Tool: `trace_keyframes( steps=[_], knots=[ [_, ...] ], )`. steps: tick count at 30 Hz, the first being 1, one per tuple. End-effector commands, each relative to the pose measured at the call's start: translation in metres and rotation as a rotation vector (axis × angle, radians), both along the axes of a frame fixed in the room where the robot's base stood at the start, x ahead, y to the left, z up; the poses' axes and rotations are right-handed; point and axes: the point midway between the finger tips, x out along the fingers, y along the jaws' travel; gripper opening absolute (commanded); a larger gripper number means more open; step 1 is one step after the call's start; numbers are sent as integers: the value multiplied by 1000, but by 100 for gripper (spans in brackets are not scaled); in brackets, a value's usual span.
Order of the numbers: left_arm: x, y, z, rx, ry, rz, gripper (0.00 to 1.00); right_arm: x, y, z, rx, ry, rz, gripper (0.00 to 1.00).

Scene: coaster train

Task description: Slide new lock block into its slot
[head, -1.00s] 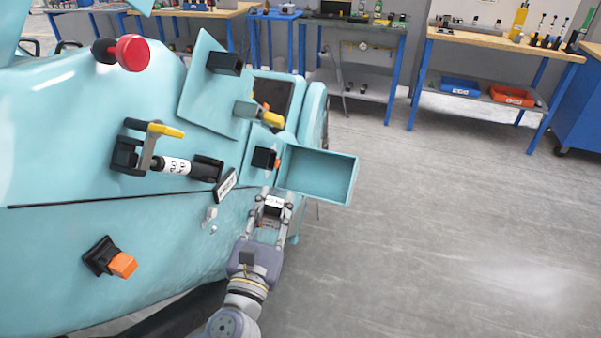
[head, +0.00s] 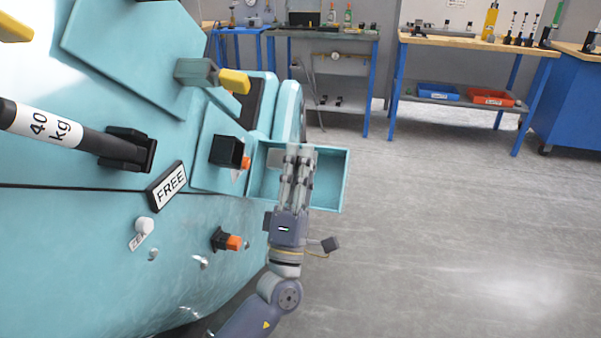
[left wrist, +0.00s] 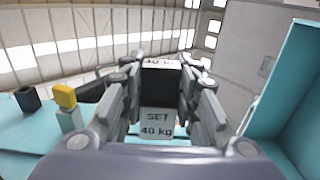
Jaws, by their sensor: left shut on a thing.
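My left gripper (head: 298,152) is shut on a black block with white labels reading "SET 40 kg" (left wrist: 157,122). In the left wrist view the block sits between the two fingers. In the head view the gripper and wrist hide most of it, and the fingers overlap the open teal tray (head: 331,181). A black square holder with a bit of orange (head: 228,151) stands on the teal machine, left of the fingers and apart from them. I cannot tell whether this is the block's slot. My right gripper is not in view.
The teal machine (head: 70,240) fills the left, with a "FREE" plate (head: 167,187), a "40 kg" cylinder (head: 42,125), a yellow-ended lever (head: 234,81) and a lower black-and-orange part (head: 226,240). Workbenches (head: 475,42) stand at the back. The floor on the right is clear.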

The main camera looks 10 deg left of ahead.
Motion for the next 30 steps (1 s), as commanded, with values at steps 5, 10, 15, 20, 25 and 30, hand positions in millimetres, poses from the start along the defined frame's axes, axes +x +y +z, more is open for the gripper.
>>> trace_keyframes(
  steps=[5, 10, 15, 20, 25, 30],
  knots=[
    [1, -4, 0, 20, -3, 15, 0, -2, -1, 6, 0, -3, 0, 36],
    [1, -4, 1, 18, -3, 14, 0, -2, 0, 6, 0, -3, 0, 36],
    [1, -4, 0, 18, -3, 14, 0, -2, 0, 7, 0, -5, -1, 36],
    [1, 0, 0, 18, -4, 16, 0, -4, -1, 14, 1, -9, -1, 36],
    [2, 17, -1, 18, -3, 16, 0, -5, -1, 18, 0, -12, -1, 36],
    [2, 34, -1, 20, -3, 16, 0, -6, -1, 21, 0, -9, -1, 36]
  ],
)
